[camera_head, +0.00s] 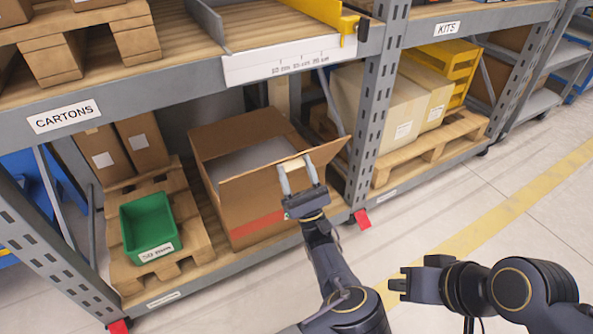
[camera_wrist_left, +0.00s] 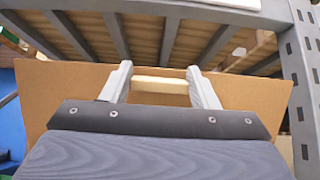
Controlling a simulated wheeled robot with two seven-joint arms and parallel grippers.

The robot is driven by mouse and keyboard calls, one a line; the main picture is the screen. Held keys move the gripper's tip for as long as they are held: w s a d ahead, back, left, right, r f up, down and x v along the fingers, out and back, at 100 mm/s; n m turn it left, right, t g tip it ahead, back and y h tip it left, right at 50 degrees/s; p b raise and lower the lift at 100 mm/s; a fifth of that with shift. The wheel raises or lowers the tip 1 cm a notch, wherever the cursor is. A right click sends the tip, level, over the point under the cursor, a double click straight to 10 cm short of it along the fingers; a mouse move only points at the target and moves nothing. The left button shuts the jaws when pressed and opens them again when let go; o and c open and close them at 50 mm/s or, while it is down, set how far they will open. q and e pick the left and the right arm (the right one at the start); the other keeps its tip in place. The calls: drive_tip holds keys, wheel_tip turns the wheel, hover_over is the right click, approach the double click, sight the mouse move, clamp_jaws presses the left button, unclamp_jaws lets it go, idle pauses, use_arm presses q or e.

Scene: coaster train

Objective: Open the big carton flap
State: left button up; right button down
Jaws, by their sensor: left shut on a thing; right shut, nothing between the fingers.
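The big carton (camera_head: 250,215) is a brown box with a red stripe on the lower shelf, and its grey inside shows from above. Its flap (camera_head: 332,152) stands raised along the front edge, tilted outward at the right end. In the left wrist view the flap (camera_wrist_left: 62,92) is a wide brown panel across the picture. My left gripper (camera_head: 296,168) is shut on a pale tab (camera_wrist_left: 160,86) at the flap, between its two light fingers. My right gripper (camera_head: 398,284) is shut and empty, in front of the rack over the floor.
A green bin (camera_head: 150,228) stands on a pallet left of the carton. A rack post (camera_head: 372,125) rises close to the flap's right end. The upper shelf beam (camera_head: 140,95) runs above the carton. The floor at right is clear.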

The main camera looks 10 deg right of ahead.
use_arm(q)
drive_tip(key=shift+w+a+f+h, duration=0.2)
drive_tip(key=shift+a+f+h, duration=0.1)
drive_tip(key=shift+f, duration=0.2)
drive_tip(key=o, duration=1)
drive_tip(key=shift+o, duration=1.2)
drive_tip(key=shift+w, duration=0.1)
drive_tip(key=shift+o, duration=0.8)
drive_tip(key=shift+d+r, duration=0.15)
drive_tip(key=p+v, duration=0.1)
drive_tip(key=v, duration=0.7)
drive_tip(key=shift+p, duration=0.3)
